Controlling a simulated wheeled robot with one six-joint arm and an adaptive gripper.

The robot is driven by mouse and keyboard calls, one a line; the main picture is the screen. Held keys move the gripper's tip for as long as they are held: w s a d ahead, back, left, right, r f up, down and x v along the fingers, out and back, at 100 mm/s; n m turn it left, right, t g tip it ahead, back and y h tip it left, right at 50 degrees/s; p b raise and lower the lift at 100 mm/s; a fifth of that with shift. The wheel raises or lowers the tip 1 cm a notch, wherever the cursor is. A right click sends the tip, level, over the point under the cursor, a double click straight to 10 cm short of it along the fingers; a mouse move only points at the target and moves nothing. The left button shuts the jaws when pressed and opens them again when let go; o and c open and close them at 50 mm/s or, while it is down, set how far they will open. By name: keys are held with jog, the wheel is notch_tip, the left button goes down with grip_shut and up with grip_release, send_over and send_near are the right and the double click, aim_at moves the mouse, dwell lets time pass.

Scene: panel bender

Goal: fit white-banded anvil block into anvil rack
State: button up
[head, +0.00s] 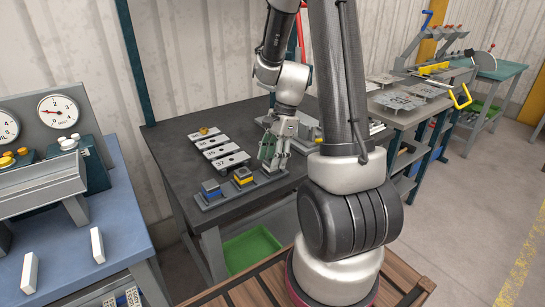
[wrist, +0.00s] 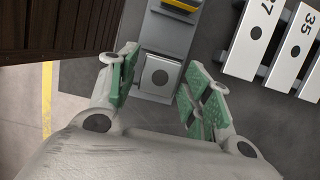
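The anvil rack (wrist: 165,38) is a grey strip on the dark bench, and it also shows in the head view (head: 227,191). My gripper (wrist: 160,72) is open, with one green-padded finger on each side of this block. The left finger stands apart from it; the right one is very near, contact unclear. In the head view my gripper (head: 273,158) is low over the rack's right end.
Numbered plates (head: 217,146) lie behind the rack. A green bin (head: 251,246) is below the bench. The bench's back left is clear.

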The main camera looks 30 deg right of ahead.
dwell(0.3)
jog(key=v, duration=1.2)
